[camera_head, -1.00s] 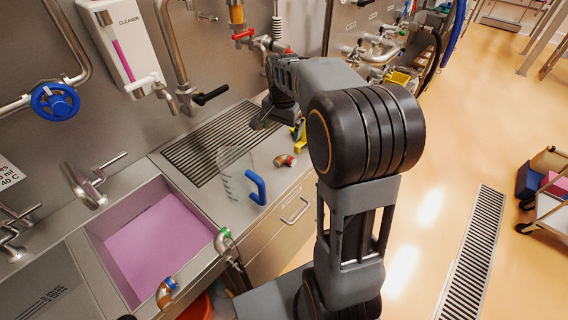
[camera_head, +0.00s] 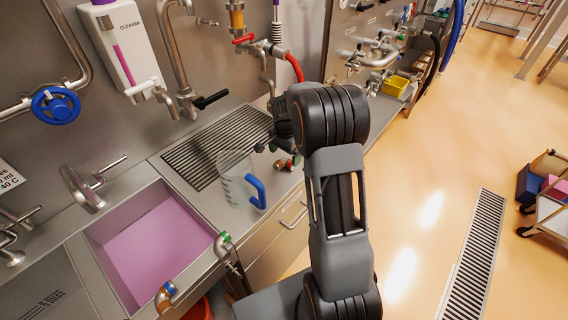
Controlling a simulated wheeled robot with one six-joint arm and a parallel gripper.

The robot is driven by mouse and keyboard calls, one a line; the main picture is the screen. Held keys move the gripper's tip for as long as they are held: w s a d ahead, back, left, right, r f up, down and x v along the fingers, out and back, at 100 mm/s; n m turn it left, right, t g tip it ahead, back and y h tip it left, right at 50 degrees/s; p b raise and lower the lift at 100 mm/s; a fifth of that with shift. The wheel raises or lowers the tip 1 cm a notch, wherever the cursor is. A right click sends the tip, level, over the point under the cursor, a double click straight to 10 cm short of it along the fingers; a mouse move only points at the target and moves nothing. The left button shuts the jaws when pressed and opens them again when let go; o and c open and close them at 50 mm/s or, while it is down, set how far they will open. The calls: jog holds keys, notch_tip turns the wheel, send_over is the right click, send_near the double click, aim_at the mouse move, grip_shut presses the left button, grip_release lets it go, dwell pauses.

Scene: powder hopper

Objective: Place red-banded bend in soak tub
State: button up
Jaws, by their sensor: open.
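The soak tub (camera_head: 97,236) is the steel sink at the left, holding pink-purple liquid. A small copper-coloured bend (camera_head: 284,164) with a reddish part lies on the steel counter, right of the measuring jug; it looks like the red-banded bend, partly covered by my gripper. My gripper (camera_head: 270,147) is open and empty, just above and behind the bend, its fingers pointing down-left. I cannot tell whether it touches the bend.
A clear jug (camera_head: 233,178) with a blue handle stands between tub and bend. A green-banded bend (camera_head: 223,244) and a blue-banded bend (camera_head: 167,293) sit at the tub's front edge. A tap (camera_head: 85,190) stands behind the tub. A drain grille (camera_head: 205,145) lies behind the jug.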

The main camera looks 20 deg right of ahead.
aim_at(285, 161)
jog(key=shift+w+f+p, duration=0.1)
jog(key=shift+f+p, duration=0.55)
jog(key=shift+f, duration=1.85)
jog(key=c, duration=1.2)
jog(key=shift+o, duration=0.2)
jog(key=shift+r, duration=0.15)
